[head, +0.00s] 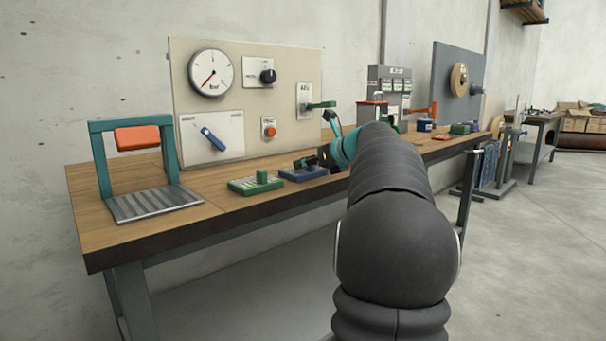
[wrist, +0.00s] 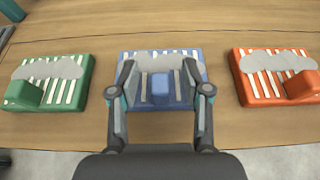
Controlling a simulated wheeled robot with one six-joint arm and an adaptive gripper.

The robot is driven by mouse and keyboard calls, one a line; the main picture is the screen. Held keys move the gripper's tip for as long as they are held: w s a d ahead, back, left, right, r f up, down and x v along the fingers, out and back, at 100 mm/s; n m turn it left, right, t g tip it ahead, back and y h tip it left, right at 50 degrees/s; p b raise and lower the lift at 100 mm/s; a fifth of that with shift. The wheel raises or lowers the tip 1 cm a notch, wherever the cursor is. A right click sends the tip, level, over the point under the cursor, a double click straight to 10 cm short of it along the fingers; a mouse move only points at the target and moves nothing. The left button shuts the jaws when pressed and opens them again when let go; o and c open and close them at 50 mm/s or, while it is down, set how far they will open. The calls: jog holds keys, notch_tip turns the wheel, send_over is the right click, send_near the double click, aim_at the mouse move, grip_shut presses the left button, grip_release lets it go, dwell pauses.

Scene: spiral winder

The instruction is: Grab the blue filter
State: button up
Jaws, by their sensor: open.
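The blue filter (wrist: 138,54) lies flat on the wooden bench, with pale slats, a grey patch on top and a raised blue grip block (wrist: 160,88) near its front. In the head view the blue filter (head: 303,175) sits near the bench's front edge, partly covered by my gripper (head: 309,161). In the wrist view my gripper (wrist: 159,68) is open, one finger on each side of the grip block, with a visible gap on both sides. I cannot tell how high the fingertips are above the filter.
A green filter (wrist: 75,72) lies to the left and an orange filter (wrist: 261,90) to the right in the wrist view, both apart from the blue one. A panel (head: 256,85) with gauge and knobs stands behind. A teal frame (head: 95,150) stands at the left.

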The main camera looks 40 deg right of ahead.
grip_shut()
jog(key=shift+r, duration=0.15)
